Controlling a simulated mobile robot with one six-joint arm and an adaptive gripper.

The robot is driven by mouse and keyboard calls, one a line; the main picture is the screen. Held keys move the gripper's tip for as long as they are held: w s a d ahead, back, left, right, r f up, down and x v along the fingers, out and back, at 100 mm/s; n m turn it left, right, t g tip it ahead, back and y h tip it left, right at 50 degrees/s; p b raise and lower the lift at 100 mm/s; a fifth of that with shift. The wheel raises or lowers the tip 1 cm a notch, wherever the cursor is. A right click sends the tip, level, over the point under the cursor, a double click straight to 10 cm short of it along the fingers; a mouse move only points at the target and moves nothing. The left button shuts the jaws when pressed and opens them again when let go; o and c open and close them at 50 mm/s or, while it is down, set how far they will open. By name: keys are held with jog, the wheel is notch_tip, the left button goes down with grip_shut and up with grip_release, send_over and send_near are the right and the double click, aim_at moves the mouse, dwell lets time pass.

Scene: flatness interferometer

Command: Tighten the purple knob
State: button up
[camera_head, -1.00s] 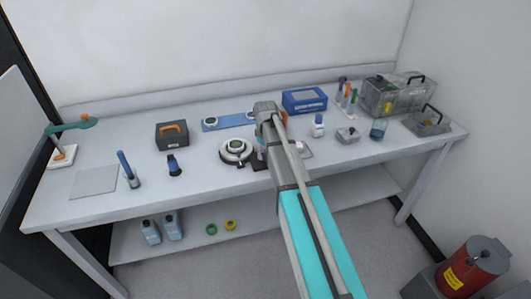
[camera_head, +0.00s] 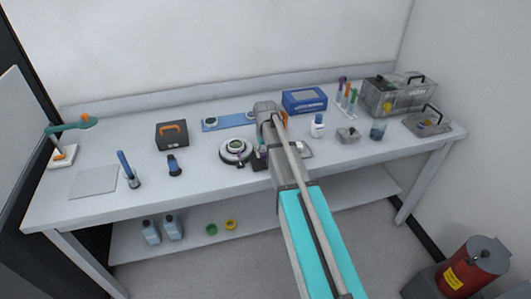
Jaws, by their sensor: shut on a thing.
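The purple knob (camera_head: 263,150) shows only as a small patch of purple at the left edge of my arm, beside a round white instrument (camera_head: 236,150) with a dark centre. My gripper (camera_head: 262,146) points down there and is mostly hidden behind my own wrist and forearm. It is shut on the purple knob, as far as the small visible part shows. The fingertips and the knob's far side are hidden.
The instrument stands on a long grey bench (camera_head: 210,182). A blue strip (camera_head: 231,121), a dark case with an orange handle (camera_head: 172,135) and a blue box (camera_head: 304,101) are behind. A white-capped bottle (camera_head: 317,126) is to the right.

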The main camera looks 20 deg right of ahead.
aim_at(266, 153)
jog(key=o, duration=1.1)
jog(key=shift+o, duration=0.2)
jog(key=shift+n, duration=0.4)
jog(key=n, duration=0.7)
jog(key=shift+n, duration=0.4)
notch_tip(266, 153, up, 14)
jog(key=p, duration=1.4)
jog(key=s+a+f+m+b, duration=0.3)
jog(key=s+f+m+b, duration=0.1)
jog(key=s+f+b, duration=0.7)
jog(key=s+a+f+m+b, duration=0.3)
jog(key=s+f+m+b, duration=0.2)
jog(key=s+f+b, duration=0.5)
jog(key=shift+s+f+b, duration=0.4)
jog(key=shift+f+b, duration=2.4)
